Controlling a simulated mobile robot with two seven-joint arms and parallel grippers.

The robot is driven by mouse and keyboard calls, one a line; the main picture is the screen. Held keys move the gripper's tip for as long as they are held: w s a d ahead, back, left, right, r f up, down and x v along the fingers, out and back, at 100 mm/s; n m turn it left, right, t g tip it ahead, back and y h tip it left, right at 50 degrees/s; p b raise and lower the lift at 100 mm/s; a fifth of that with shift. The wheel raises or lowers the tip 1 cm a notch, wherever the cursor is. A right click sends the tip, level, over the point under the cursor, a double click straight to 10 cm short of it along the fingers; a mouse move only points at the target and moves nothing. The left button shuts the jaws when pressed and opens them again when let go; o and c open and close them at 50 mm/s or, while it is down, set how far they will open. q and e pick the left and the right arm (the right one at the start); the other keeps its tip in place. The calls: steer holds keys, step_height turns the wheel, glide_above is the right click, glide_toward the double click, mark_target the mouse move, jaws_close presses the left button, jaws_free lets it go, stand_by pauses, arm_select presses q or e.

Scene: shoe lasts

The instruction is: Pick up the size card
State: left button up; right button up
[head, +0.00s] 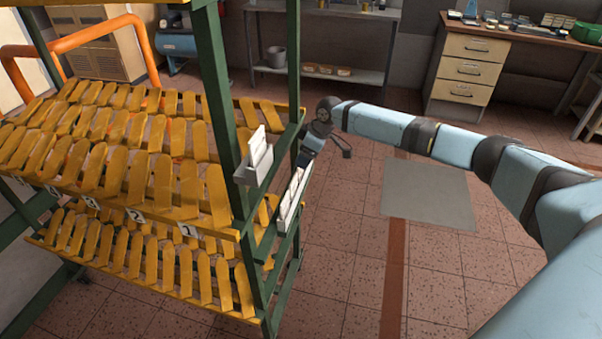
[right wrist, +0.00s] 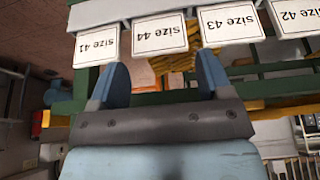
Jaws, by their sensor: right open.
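Several white size cards stand in a row on a light holder along the rack's side. In the right wrist view they read upside down: size 41 (right wrist: 97,47), size 44 (right wrist: 160,34), size 43 (right wrist: 231,22) and size 42 (right wrist: 295,15). In the head view a white row of them (head: 293,197) shows on the rack's side. My right gripper (right wrist: 162,66) is open and empty, its fingertips below the size 44 and size 43 cards in that picture. In the head view my right gripper (head: 309,150) is beside the rack post, partly hidden. My left gripper is out of view.
Open tiled floor (head: 345,250) and a grey mat (head: 428,193) lie to the right. A drawer bench (head: 468,68) stands behind.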

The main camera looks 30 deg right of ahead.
mark_target(301, 173)
steer(key=x, duration=0.2)
steer(key=shift+w+f, duration=0.15)
steer(key=shift+f, duration=0.25)
steer(key=c, duration=0.8)
